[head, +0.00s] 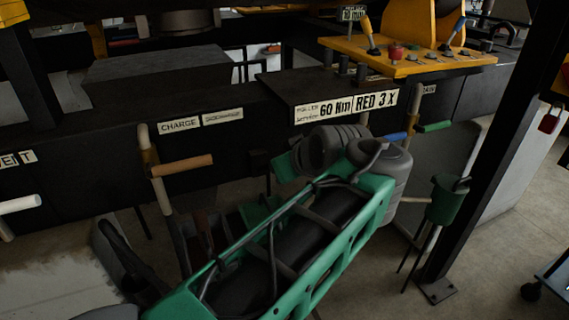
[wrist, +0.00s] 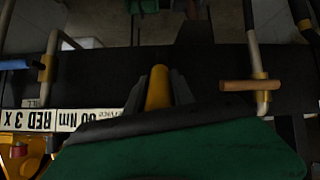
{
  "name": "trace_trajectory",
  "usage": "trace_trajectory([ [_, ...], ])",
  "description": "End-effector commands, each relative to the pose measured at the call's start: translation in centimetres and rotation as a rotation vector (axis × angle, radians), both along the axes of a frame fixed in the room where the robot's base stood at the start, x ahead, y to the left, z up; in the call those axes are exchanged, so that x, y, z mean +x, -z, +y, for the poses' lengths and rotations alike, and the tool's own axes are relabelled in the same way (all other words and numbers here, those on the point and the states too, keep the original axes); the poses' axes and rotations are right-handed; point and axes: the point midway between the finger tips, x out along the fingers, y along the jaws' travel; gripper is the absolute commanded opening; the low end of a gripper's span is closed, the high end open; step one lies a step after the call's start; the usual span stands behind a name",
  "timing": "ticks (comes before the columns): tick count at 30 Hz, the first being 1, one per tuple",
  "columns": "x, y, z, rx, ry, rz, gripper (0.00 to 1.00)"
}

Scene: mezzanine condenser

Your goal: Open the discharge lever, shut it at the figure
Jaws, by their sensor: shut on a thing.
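In the wrist view my gripper (wrist: 159,80) has its two dark fingers closed on a yellow lever handle (wrist: 158,95), one finger on each side. The lever's other end is hidden, so I cannot tell its angle. In the head view my green arm hides the held handle and fingers. A small discharge label (head: 223,117) is on the dark panel, right of the CHARGE label (head: 180,125). A plate reading 60 Nm, RED 3 X (head: 345,105) is above my arm; it shows upside down in the wrist view (wrist: 52,120).
An orange-handled lever (head: 182,166) stands left of my arm. A black post (head: 490,150) and red padlock (head: 548,122) are at right.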

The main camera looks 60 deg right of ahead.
Motion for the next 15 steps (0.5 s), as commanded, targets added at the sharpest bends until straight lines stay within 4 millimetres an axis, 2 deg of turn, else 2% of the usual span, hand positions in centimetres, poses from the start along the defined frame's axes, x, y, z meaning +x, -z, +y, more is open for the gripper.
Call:
trace_trajectory([
  [1,-0.03,0.15,0.03,0.004,0.000,0.002,0.00],
  [2,-0.03,0.15,0.03,0.004,0.000,0.002,0.31],
  [9,-0.01,0.08,0.02,0.002,0.000,0.001,0.50],
  [15,-0.01,0.03,0.01,0.002,0.000,0.002,0.50],
])
